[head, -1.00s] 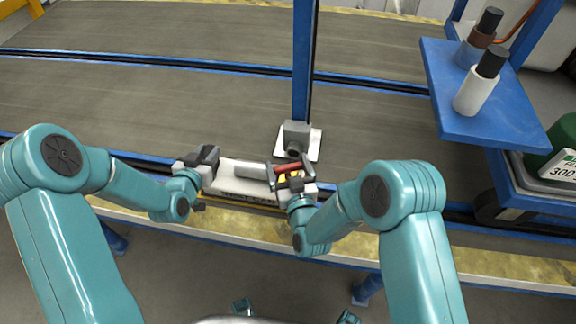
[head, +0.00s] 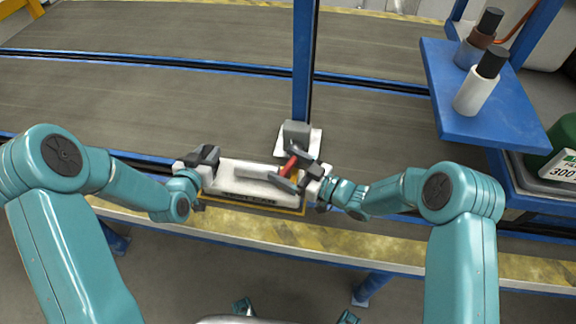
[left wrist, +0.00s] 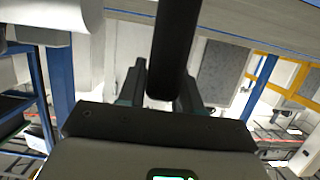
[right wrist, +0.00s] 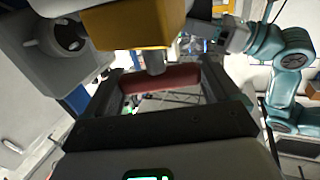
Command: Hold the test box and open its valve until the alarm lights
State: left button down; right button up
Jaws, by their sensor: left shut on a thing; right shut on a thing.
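The test box (head: 240,171), pale and long, lies near the conveyor's near edge. My left gripper (head: 206,158) is at its left end, shut on a black bar-shaped handle (left wrist: 175,45) seen in the left wrist view. My right gripper (head: 295,168) is at the box's right end, shut on the red valve handle (head: 289,164), which slants in the head view. In the right wrist view the red handle (right wrist: 165,79) lies across between the fingers, below a yellow valve body (right wrist: 135,25). I cannot make out a lit alarm.
A grey detector-like block (head: 297,133) on a white plate stands just behind the box, at the foot of a blue post (head: 303,60). A blue shelf (head: 490,120) with two bottles is at the right. The conveyor belt (head: 150,105) is clear at the left.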

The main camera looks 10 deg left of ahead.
jog(key=shift+n+g+y, duration=0.5)
jog(key=shift+n+g, duration=0.5)
jog(key=shift+g, duration=0.5)
jog(key=o, duration=0.8)
jog(key=v, duration=1.2)
jog(key=shift+w, duration=0.1)
